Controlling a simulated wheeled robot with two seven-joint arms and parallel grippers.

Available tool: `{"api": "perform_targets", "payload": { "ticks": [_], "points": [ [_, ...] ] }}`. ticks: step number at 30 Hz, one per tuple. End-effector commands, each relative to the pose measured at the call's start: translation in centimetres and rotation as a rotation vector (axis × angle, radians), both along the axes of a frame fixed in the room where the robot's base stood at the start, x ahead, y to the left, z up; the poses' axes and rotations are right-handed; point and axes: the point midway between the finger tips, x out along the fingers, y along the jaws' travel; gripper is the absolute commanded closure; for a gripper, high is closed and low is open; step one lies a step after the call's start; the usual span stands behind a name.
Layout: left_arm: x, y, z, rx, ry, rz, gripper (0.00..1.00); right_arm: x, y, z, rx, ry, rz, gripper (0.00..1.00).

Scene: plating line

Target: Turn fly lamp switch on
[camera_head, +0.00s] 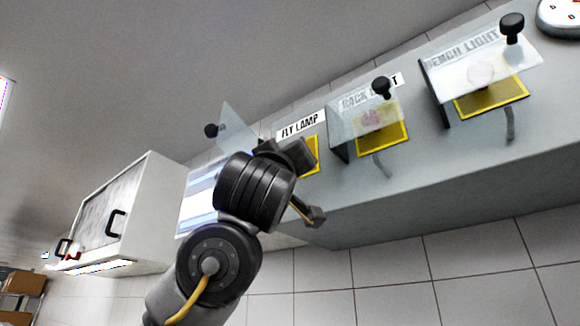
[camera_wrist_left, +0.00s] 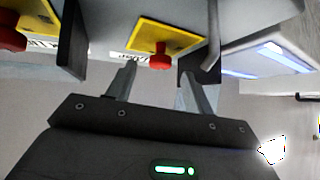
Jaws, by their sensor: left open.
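The fly lamp switch is a red knob (camera_wrist_left: 160,58) on a yellow plate (camera_wrist_left: 148,36), seen between my left fingers in the left wrist view. In the head view, its yellow plate (camera_head: 312,155) is mostly hidden behind my gripper, below the FLY LAMP label (camera_head: 301,124). Its clear cover (camera_head: 238,128) with a black knob (camera_head: 211,130) is swung open to the left. My left gripper (camera_head: 304,186) is open and empty, with its fingers (camera_wrist_left: 159,76) on either side of the red knob. I cannot tell whether they touch it. My right gripper is not in view.
To the right on the grey panel (camera_head: 440,170) are the rack light cover (camera_head: 350,125) and the bench light cover (camera_head: 480,68), both clear with black knobs and lowered over their switches. A white cabinet (camera_head: 150,215) hangs at left. Open space lies below the panel.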

Motion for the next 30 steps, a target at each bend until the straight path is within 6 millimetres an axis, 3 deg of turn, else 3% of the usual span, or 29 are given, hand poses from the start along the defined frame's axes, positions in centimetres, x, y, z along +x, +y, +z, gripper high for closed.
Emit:
{"api": "perform_targets", "payload": {
  "ticks": [1, 6, 18, 28, 30],
  "points": [
    [0.7, 0.0, 1.2, 0.000, 0.002, 0.003, 0.48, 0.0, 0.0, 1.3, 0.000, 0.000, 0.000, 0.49],
    [1.9, -0.3, 2.1, 0.000, 0.000, 0.001, 0.48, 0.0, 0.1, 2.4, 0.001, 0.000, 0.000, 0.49],
    [2.4, -0.4, 2.2, 0.000, -0.001, 0.000, 0.48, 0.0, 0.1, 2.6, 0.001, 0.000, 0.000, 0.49],
    [2.4, -0.3, 2.2, 0.000, -0.001, 0.000, 0.91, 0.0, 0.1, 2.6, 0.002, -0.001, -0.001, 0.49],
    [2.4, -0.3, 2.1, 0.002, -0.002, 0.000, 0.93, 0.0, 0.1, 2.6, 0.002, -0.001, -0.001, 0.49]
  ]
}}
